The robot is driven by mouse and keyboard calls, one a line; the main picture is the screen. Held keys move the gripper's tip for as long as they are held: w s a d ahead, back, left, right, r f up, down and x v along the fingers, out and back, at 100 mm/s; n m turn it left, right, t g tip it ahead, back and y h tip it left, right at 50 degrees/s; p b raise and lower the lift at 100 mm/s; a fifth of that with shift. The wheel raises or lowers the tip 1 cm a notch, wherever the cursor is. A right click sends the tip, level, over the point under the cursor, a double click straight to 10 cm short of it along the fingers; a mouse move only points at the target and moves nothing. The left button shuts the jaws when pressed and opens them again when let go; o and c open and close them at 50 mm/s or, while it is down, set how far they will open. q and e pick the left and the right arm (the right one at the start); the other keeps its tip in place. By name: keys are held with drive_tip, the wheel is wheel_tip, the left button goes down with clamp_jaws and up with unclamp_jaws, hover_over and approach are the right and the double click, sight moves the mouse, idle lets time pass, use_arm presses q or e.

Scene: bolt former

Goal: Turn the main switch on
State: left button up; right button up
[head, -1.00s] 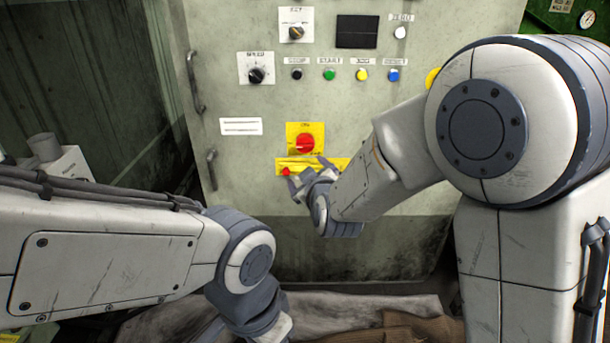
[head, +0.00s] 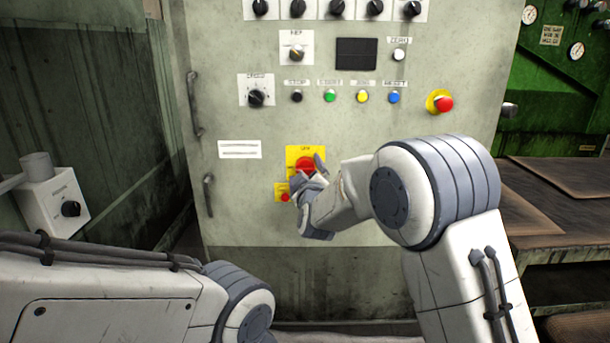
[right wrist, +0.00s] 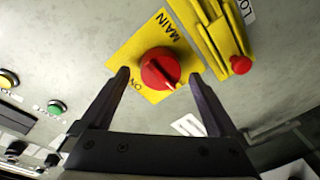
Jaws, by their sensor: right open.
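The main switch (head: 305,162) is a round red knob on a yellow plate, low on the machine's panel. My right gripper (head: 308,172) is at the knob and partly hides it and its plate. In the right wrist view, the red knob (right wrist: 158,67) shows between the two open fingers of my right gripper (right wrist: 160,76). One finger is on each side, with visible gaps, and I cannot tell whether the tips reach past the knob. My left gripper is out of view.
A yellow bar with a small red piece (right wrist: 240,65) is beside the switch plate. Above are coloured buttons, a speed dial (head: 256,98) and a red emergency button (head: 444,103). Handles (head: 194,104) stick out at the panel's left edge. A worktable (head: 560,195) stands at right.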

drive_tip(key=shift+w, duration=0.4)
drive_tip(key=c, duration=1.4)
drive_tip(key=shift+o, duration=0.2)
